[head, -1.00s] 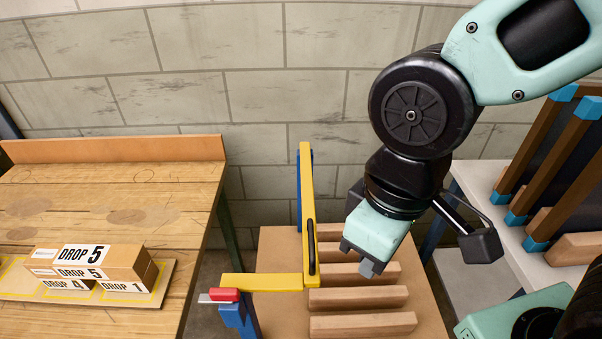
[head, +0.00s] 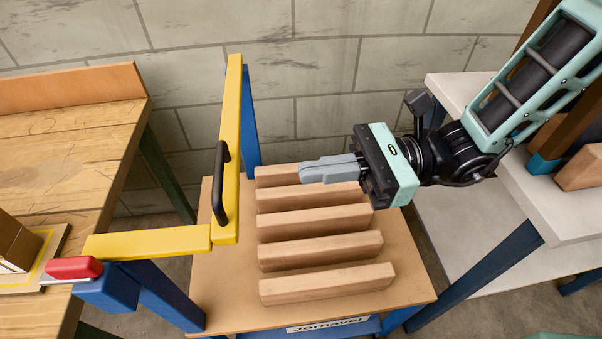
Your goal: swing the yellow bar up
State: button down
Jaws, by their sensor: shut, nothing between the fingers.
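The yellow bar (head: 230,150) runs along the left side of a slatted stand, from a blue post at the back to a front crosspiece. A black handle (head: 220,183) is fixed along its side. A yellow crosspiece (head: 150,243) meets its front end, with a red-handled latch (head: 74,268) at the left over a blue post. My gripper (head: 302,173) is shut and empty. It points left above the back slats, to the right of the bar and apart from it.
Several wooden slats (head: 325,285) lie on the stand's tan top (head: 215,305). A wooden bench (head: 70,160) with boxes is at the left. A white-topped table (head: 560,220) with brown frames stands at the right. A block wall closes the back.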

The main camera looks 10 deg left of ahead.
jog(key=w+x, duration=0.1)
jog(key=x, duration=0.8)
jog(key=shift+w+a+m+t+y+p, duration=0.2)
jog(key=shift+a+m+t+y+p, duration=0.1)
jog(key=shift+a+m+t, duration=0.1)
